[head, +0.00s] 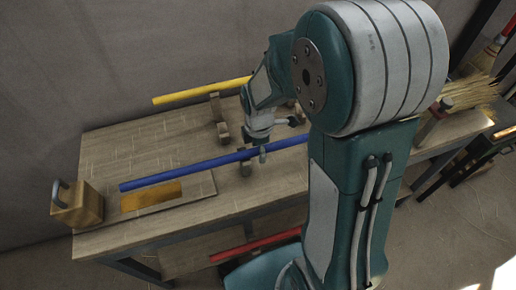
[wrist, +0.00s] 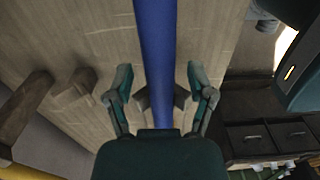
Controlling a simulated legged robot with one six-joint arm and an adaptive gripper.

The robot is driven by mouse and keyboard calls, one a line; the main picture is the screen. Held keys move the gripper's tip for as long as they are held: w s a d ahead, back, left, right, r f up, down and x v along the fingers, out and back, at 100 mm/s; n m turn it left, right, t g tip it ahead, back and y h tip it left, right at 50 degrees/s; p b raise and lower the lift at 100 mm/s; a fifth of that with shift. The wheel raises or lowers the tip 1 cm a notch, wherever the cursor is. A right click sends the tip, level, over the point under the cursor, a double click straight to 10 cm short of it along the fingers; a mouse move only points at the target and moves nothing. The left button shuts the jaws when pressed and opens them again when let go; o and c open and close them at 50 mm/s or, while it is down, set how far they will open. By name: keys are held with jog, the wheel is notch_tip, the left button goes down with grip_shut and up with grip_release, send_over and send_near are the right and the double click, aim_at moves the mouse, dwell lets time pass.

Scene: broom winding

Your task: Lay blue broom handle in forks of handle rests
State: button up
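The blue broom handle (head: 185,169) runs lengthwise above the bench, its far right part hidden behind my arm. A wooden handle rest (head: 246,163) stands under it near my gripper (head: 262,153). In the wrist view the blue handle (wrist: 155,60) passes between the two fingers of my gripper (wrist: 160,82), with a gap on each side. The fingers are open and do not appear to touch it. Prongs of a wooden rest (wrist: 181,96) show on both sides of the handle there. I cannot tell how deep the handle sits in the fork. Any other rest under it is hidden.
A yellow handle (head: 200,91) lies behind on its own wooden rests (head: 218,112). A wooden block with a metal loop (head: 77,206) stands at the bench's left end. A red handle (head: 254,247) is below, and straw bristles (head: 468,93) are at right. The bench's left top (head: 125,150) is mostly clear.

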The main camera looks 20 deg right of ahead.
jog(key=shift+a, duration=0.25)
jog(key=shift+r, duration=0.15)
notch_tip(320, 180, up, 12)
jog(key=shift+f, duration=0.2)
jog(key=shift+r, duration=0.1)
